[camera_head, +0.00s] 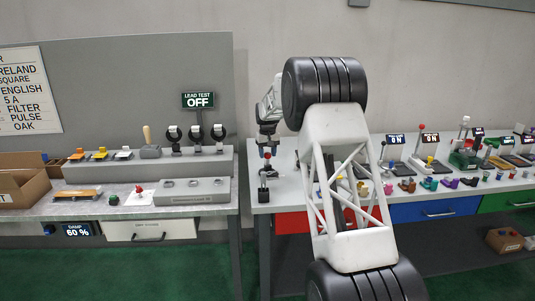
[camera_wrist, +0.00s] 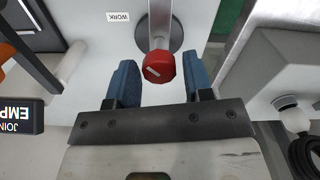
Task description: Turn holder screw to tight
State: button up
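The holder screw appears to be the red knob (camera_wrist: 158,66) with a white mark in the wrist view. It sits at the end of a grey metal bar (camera_wrist: 160,25) over a dark round base. My gripper (camera_wrist: 160,60) is open. Its two blue fingers stand on either side of the knob, with a visible gap on each side. Contact is not visible. In the head view my gripper (camera_head: 267,137) is above the left end of the right bench, over a small dark device (camera_head: 264,193) with a red part. The screw's tightness cannot be told.
In the wrist view a "WORK" label (camera_wrist: 118,17) lies near the bar, and a dark display (camera_wrist: 20,116) is at left. A grey block (camera_wrist: 285,75) is at right. The right bench holds several small coloured parts; a gap separates it from the left bench (camera_head: 120,205).

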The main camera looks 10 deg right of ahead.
aim_at(268, 153)
jog(key=c, duration=0.6)
jog(key=shift+m, duration=1.6)
jog(key=shift+c, duration=0.2)
jog(key=o, duration=0.9)
jog(key=shift+r, duration=0.1)
jog(key=shift+r, duration=3.8)
